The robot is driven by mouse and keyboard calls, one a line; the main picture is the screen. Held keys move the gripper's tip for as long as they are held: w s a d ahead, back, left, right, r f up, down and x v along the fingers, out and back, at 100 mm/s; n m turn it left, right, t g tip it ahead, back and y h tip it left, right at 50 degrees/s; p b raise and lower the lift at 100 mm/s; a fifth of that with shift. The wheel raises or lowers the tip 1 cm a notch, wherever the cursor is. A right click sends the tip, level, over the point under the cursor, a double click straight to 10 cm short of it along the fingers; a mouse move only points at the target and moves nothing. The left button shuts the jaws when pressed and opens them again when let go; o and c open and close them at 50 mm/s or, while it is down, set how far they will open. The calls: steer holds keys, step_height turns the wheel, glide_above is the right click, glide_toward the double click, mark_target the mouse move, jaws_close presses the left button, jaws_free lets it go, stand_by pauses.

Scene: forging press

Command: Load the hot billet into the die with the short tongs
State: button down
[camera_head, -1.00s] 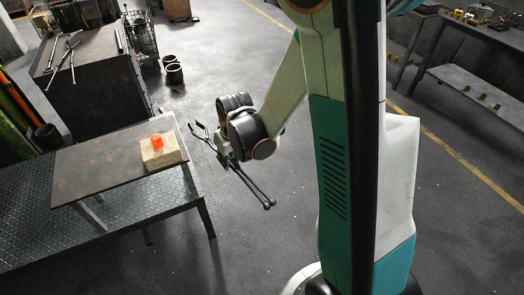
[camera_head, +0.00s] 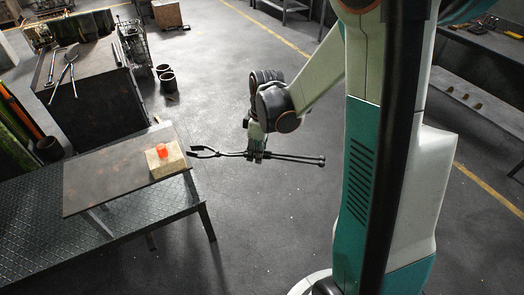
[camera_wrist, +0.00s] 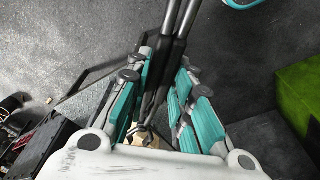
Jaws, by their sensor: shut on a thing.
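The hot billet (camera_head: 162,150), a small glowing orange-red piece, sits on a tan block (camera_head: 171,164) at the right end of a raised dark plate (camera_head: 110,178). My gripper (camera_head: 256,155) is shut on dark tongs (camera_head: 300,159), right of the billet and clear of the table. The tongs lie nearly level in the head view: their jaws (camera_head: 203,152) point left at the block, apart from it, and their handles point right. In the wrist view the tongs (camera_wrist: 185,20) pass between my gripper's teal-padded fingers (camera_wrist: 160,75). I cannot make out the die.
The plate stands above a tread-plate bench (camera_head: 30,215). Behind it is a dark cabinet (camera_head: 90,110) with more tongs (camera_head: 66,72) on top. Dark cylinders (camera_head: 168,80) stand on the floor. A workbench (camera_head: 480,60) is at upper right. The floor around my arm is open.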

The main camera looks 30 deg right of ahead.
mark_target(239, 154)
steer(key=shift+w+a+f+b, duration=0.6)
steer(key=shift+w+a+f, duration=0.1)
steer(key=shift+w+a, duration=0.25)
steer(key=shift+w+a+f+b, duration=0.55)
steer(key=shift+w+a+f, duration=0.15)
steer(key=shift+w+a, duration=0.2)
steer(key=c, duration=1.8)
jaws_free()
steer(key=o, duration=0.4)
steer(key=shift+o, duration=0.2)
steer(key=shift+w+a+f, duration=0.1)
steer(key=shift+w+a, duration=0.1)
steer(key=shift+a, duration=0.05)
steer(key=w+a+b, duration=0.1)
steer(key=w+a, duration=0.4)
steer(key=shift+w+a, duration=0.3)
steer(key=shift+a, duration=0.1)
